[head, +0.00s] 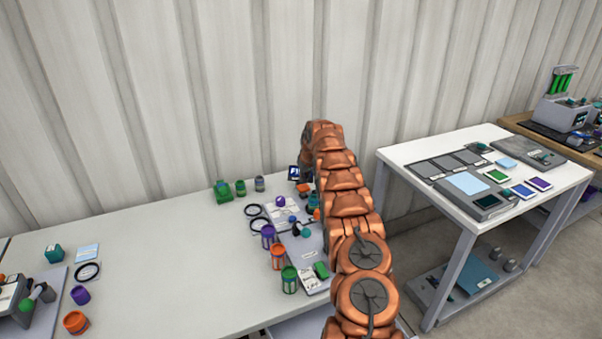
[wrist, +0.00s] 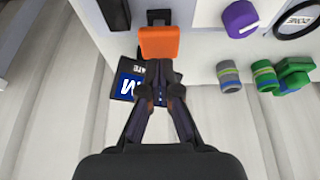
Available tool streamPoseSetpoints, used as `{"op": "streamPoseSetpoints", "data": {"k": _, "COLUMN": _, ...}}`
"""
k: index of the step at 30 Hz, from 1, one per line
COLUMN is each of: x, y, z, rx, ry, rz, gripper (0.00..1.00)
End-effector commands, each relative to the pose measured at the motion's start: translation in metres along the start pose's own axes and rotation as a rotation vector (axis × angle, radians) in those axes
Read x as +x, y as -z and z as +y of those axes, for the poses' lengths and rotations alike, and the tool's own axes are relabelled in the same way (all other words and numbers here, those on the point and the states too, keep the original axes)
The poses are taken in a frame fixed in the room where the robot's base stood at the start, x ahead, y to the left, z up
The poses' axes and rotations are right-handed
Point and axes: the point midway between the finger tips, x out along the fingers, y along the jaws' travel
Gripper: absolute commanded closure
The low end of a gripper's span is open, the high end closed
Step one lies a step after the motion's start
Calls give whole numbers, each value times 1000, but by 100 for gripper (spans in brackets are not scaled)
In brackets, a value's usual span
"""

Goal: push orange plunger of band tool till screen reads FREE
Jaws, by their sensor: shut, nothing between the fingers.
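The orange plunger (wrist: 159,42) is a block at the top centre of the wrist view, with a dark bracket above it. In the head view the orange plunger (head: 303,188) shows just left of my arm. My gripper (wrist: 158,72) is shut and empty, its tips at the lower edge of the plunger; I cannot tell whether they touch. The band tool's screen (wrist: 128,86) is dark with a blue patch, partly hidden behind my fingers; I make out only "ATE" and a large "M". The screen (head: 293,172) is small in the head view. My arm hides my gripper there.
A purple knob (wrist: 240,19) and a black ring (wrist: 298,20) lie right of the plunger in the wrist view. Grey (wrist: 229,76) and green (wrist: 264,75) containers stand below them. A second table (head: 440,150) stands right.

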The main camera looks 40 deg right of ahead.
Motion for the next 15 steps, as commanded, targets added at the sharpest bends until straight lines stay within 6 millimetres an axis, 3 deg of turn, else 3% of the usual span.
{"op": "streamPoseSetpoints", "data": {"k": 15, "x": 15, "y": -6, "z": 0, "rx": 0, "ry": 1, "rz": -2, "gripper": 100}}
